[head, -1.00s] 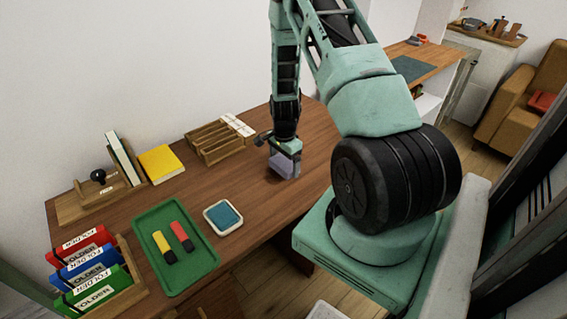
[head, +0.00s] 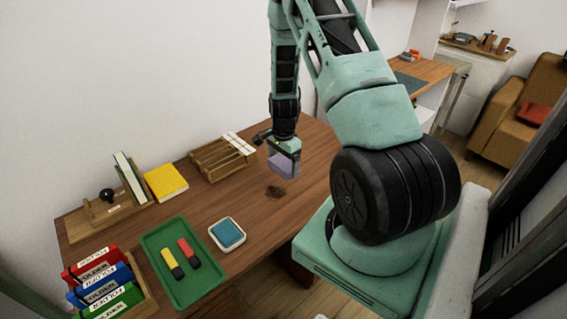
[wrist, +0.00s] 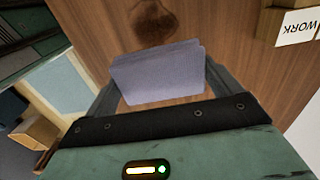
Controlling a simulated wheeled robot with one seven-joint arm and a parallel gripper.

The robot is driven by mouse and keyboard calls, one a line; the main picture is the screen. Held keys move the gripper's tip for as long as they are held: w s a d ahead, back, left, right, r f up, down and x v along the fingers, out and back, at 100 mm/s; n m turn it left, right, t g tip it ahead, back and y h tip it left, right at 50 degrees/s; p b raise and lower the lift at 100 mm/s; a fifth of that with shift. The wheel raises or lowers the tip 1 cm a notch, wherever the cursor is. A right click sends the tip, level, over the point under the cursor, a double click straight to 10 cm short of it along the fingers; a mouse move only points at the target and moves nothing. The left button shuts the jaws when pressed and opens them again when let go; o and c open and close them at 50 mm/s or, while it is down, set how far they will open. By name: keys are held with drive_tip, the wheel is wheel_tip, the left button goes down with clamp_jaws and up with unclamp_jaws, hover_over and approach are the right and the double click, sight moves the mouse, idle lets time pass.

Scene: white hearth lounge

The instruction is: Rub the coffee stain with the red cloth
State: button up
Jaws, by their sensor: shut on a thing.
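My gripper (head: 285,152) is shut on a folded lavender cloth (wrist: 158,75); the cloth is not red. The cloth also shows in the head view (head: 283,168), apparently held above the brown wooden desk (head: 250,215). The dark brown coffee stain (head: 276,191) lies on the bare desk top, just below and left of the cloth in the head view. In the wrist view the stain (wrist: 152,16) shows beyond the cloth's far edge. No red cloth is clearly seen; a red item (head: 534,114) on the armchair may be a cushion.
A green tray (head: 207,290) with a yellow and a red marker and a white-rimmed teal pad (head: 228,233) are left of the stain. A wooden rack (head: 222,160), yellow book (head: 166,182) and folders (head: 105,285) stand farther left. The desk around the stain is clear.

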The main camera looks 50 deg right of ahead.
drive_tip(key=shift+f, duration=0.1)
idle(0.3)
drive_tip(key=shift+f+b, duration=0.25)
drive_tip(key=shift+b, duration=1.35)
drive_tip(key=shift+f+b, duration=0.1)
drive_tip(key=shift+b, duration=0.35)
